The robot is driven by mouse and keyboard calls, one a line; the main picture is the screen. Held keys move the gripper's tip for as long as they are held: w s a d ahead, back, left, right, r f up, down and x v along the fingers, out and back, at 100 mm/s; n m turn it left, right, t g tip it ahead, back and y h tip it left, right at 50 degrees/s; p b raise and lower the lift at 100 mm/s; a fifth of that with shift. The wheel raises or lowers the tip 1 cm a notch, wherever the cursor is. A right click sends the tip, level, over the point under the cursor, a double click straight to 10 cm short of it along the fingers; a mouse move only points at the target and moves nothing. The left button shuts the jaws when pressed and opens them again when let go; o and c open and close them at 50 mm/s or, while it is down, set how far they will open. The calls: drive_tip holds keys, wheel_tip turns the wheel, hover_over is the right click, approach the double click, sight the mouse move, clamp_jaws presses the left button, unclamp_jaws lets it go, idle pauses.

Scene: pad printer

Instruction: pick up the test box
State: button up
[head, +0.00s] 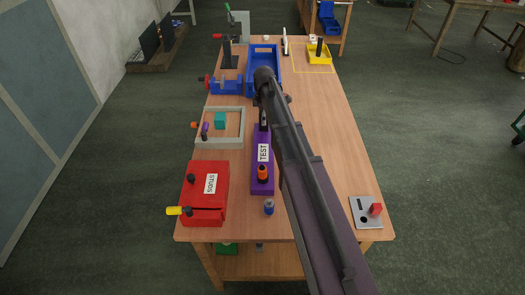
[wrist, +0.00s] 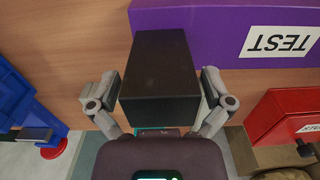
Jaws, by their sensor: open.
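The test box is a long purple box (head: 262,183) with a white TEST label and an orange-and-black knob at its near end, lying on the wooden table. In the wrist view the purple box (wrist: 190,35) crosses the top, its label upside down at the right. My gripper (wrist: 160,87) is open, one finger on each side of a dark block (wrist: 160,75). The block overlaps the box's edge in this view; whether it is fixed to the box I cannot tell. In the head view my gripper (head: 264,115) is above the box's far end, partly hidden by my arm.
A red STUDS box (head: 205,205) stands left, a grey frame (head: 242,128) with a teal block (head: 220,120) beyond it. A blue bin (head: 265,60) is at the back, a small blue-grey piece (head: 269,207) in front. The right side of the table is mostly clear.

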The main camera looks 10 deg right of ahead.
drive_tip(key=c, duration=1.2)
drive_tip(key=shift+r, duration=0.1)
drive_tip(key=shift+c, duration=0.2)
wheel_tip(320, 180, up, 10)
drive_tip(key=p, duration=1)
